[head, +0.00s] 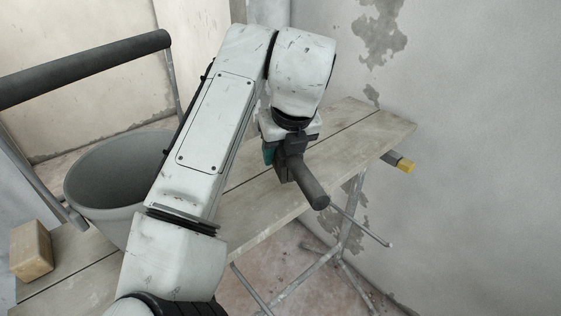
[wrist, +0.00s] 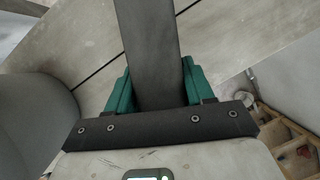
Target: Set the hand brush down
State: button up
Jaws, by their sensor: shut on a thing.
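My gripper (head: 282,157) is shut on the hand brush (head: 312,190), a dark grey piece with a rounded end that points down and toward the camera. In the wrist view the brush (wrist: 150,50) is a long dark bar between the green fingers (wrist: 155,88). The plank table (head: 258,200) lies behind and below it. In the head view the brush's end overlaps the table's near edge. I cannot tell how high it is above the planks. Its bristles cannot be made out.
A grey bucket (head: 90,190) stands left, partly behind my arm. A tan block (head: 31,250) lies at the lower left. A yellow-ended dark item (head: 403,163) sticks out at the table's right end. Bare planks (head: 345,135) show right of my gripper, near the wall.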

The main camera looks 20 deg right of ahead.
aim_at(290, 164)
jog(key=shift+w+f, duration=0.5)
jog(key=shift+f, duration=0.8)
jog(key=shift+w+f, duration=0.1)
jog(key=shift+f, duration=0.85)
jog(key=shift+f, duration=0.15)
jog(key=o, duration=1.1)
jog(key=shift+o, duration=0.2)
jog(key=v, duration=1.2)
